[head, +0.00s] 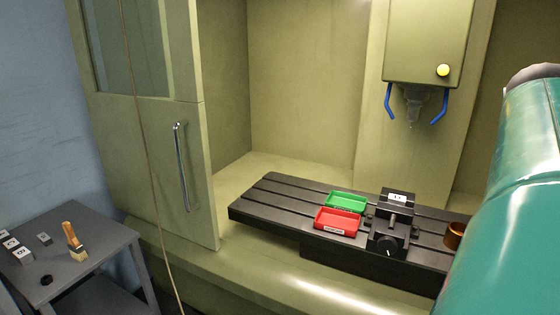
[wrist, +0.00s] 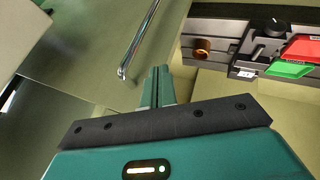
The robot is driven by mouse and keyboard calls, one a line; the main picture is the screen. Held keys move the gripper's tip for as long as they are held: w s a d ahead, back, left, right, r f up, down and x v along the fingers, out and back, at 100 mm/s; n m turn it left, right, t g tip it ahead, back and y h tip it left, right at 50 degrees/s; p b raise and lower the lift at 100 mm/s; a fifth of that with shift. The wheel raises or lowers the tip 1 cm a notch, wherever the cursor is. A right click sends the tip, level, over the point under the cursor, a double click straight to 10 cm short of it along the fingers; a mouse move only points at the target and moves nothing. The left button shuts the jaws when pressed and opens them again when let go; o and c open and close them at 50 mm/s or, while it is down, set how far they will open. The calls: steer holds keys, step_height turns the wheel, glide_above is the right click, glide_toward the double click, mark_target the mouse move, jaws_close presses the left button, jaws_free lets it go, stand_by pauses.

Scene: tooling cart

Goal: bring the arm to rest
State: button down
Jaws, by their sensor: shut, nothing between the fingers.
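My gripper shows in the wrist view (wrist: 157,88). Its two teal fingers are together with nothing between them. It is apart from everything, with the machine table (wrist: 226,27) beyond it at the upper right and the door handle (wrist: 138,40) beyond it at the upper left. My teal arm (head: 520,190) fills the right side of the head view and hides the right end of the table; the gripper itself is not in that view.
The machine table (head: 268,203) bears a green tray (head: 346,202), a red tray (head: 337,221), a vise (head: 388,243) and a copper-coloured cup (head: 454,236). A spindle head (head: 428,45) hangs above. A grey cart (head: 95,265) with a brush (head: 73,237) and small blocks stands left.

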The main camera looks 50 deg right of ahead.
steer(key=v, duration=0.5)
steer(key=w+f+n+t, duration=0.1)
steer(key=w+f+n, duration=0.1)
steer(key=w, duration=0.5)
steer(key=w+f+n+t, duration=0.1)
steer(key=w+f, duration=0.2)
steer(key=w, duration=0.4)
steer(key=w+a+f+n+t+y, duration=0.1)
steer(key=w+a+f+n+t, duration=0.15)
steer(key=w+a, duration=0.5)
steer(key=w+a+f+n+t+y, duration=0.1)
steer(key=w+a+f+n+t, duration=0.25)
steer(key=w, duration=0.65)
steer(key=w+a+f+n+y, duration=0.1)
steer(key=a+f, duration=0.3)
steer(key=a, duration=0.6)
steer(key=w+a+f+n+y, duration=0.2)
steer(key=a+f, duration=0.3)
steer(key=a, duration=0.5)
steer(key=w+a+f+n+t+y, duration=0.1)
steer(key=a+f, duration=0.4)
steer(key=a, duration=0.5)
steer(key=w+n, duration=0.1)
steer(key=w, duration=0.1)
steer(key=shift+w+a+y, duration=0.3)
steer(key=shift+w+a, duration=0.1)
steer(key=shift+d, duration=0.15)
